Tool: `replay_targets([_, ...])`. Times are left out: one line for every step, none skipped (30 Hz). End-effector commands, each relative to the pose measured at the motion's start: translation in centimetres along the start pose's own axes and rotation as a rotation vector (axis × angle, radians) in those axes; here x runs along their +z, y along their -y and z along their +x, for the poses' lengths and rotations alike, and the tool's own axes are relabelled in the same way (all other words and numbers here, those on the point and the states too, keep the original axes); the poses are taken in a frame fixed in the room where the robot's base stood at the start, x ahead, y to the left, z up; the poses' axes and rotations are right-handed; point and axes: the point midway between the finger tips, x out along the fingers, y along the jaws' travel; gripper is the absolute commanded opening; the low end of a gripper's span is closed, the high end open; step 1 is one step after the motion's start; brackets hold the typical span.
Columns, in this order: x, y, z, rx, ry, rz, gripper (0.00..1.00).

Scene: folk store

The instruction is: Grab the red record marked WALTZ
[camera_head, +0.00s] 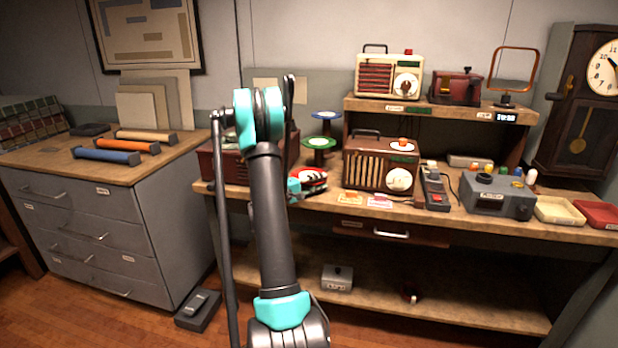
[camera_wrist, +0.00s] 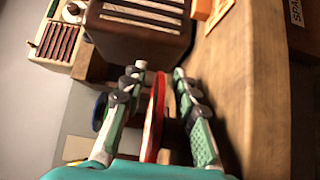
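A red record with a pale centre (camera_head: 311,175) is at the workbench's front, left of the brown radio, partly hidden by my gripper. In the wrist view the red record (camera_wrist: 154,117) is seen nearly edge-on between my fingers. My gripper (camera_wrist: 158,73) is open, with one finger on each side of the record and gaps visible beside it. In the head view my gripper (camera_head: 308,186) is at the record, partly hidden by my arm. No WALTZ lettering is readable. A green record (camera_head: 320,144) and a blue record (camera_head: 326,114) lie on stands behind.
A brown radio (camera_head: 382,163) stands close to the right of my gripper; it also shows ahead in the wrist view (camera_wrist: 140,30). A dark red box (camera_head: 225,165) is behind my arm. Small cards (camera_head: 379,201) lie on the workbench (camera_head: 440,222). A drawer cabinet (camera_head: 110,225) stands left.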

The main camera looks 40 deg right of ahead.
Motion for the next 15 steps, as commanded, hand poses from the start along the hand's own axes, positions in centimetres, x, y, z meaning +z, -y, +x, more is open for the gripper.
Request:
replay_targets([-0.02, 0.0, -0.04, 0.0, -0.001, 0.0, 0.29])
replay_targets([-0.02, 0.0, -0.05, 0.0, 0.0, 0.0, 0.29])
replay_targets([-0.02, 0.0, -0.05, 0.0, 0.0, 0.0, 0.29])
replay_targets([-0.02, 0.0, -0.06, 0.0, 0.0, 0.0, 0.27])
replay_targets([-0.02, 0.0, -0.06, 0.0, 0.0, 0.0, 0.23])
replay_targets([-0.01, 0.0, -0.06, 0.0, 0.0, 0.0, 0.18])
replay_targets([-0.01, 0.0, -0.06, 0.0, 0.0, 0.0, 0.14])
replay_targets([-0.01, 0.0, -0.07, 0.0, 0.0, 0.0, 0.11])
replay_targets([-0.01, -0.01, -0.07, 0.0, 0.0, 0.0, 0.06])
replay_targets([-0.01, -0.01, -0.07, 0.0, 0.0, 0.0, 0.02])
replay_targets([-0.01, -0.01, -0.08, 0.0, 0.0, 0.0, 0.0])
replay_targets([-0.01, -0.01, -0.08, 0.0, 0.0, 0.0, 0.0])
replay_targets([-0.01, -0.01, -0.08, 0.0, 0.0, 0.0, 0.0])
replay_targets([-0.01, -0.01, -0.08, 0.0, 0.0, 0.0, 0.0])
replay_targets([-0.01, -0.01, -0.08, 0.0, 0.0, 0.0, 0.0])
